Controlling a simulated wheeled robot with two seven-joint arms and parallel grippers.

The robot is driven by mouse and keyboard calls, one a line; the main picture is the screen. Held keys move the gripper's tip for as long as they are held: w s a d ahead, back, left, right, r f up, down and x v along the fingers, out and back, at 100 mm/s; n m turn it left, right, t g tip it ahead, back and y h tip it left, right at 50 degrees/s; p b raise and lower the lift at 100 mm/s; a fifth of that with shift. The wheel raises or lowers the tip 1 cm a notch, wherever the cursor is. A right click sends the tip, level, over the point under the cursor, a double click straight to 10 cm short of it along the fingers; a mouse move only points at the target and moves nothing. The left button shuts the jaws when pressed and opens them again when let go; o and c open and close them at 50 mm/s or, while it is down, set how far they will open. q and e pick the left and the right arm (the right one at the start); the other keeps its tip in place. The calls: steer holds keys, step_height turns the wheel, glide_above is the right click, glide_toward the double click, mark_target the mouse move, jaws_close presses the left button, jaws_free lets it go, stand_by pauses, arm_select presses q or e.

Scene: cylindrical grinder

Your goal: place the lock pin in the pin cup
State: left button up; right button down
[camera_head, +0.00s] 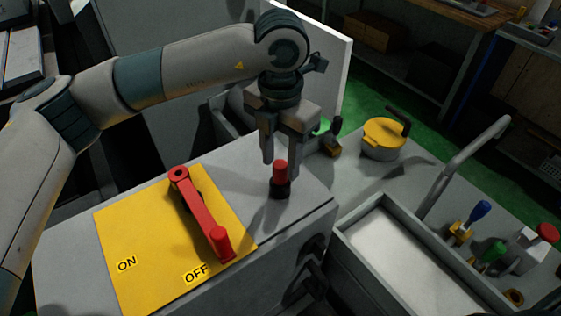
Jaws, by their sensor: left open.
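A red-topped pin (280,172), which looks like the lock pin, stands upright in a dark collar on the grey machine top, right of the yellow ON/OFF plate. My left gripper (282,152) points down just above it, open and empty, with its fingers around or slightly behind the red top; I cannot tell if they touch it. My right gripper is not in view.
A red lever (202,215) lies across the yellow plate (130,235), its handle near OFF. A grey tray (345,232) is at the lower right, with a grey pipe (465,160) above. Screwdrivers (480,211) and a red knob (547,233) stand right. A yellow lid (384,135) sits behind.

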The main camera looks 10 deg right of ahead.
arm_select(q)
step_height(320, 180, up, 7)
steer(key=shift+r+b, duration=0.1)
steer(key=shift+b, duration=1.05)
steer(key=shift+r+b, duration=0.3)
steer(key=shift+r, duration=1.45)
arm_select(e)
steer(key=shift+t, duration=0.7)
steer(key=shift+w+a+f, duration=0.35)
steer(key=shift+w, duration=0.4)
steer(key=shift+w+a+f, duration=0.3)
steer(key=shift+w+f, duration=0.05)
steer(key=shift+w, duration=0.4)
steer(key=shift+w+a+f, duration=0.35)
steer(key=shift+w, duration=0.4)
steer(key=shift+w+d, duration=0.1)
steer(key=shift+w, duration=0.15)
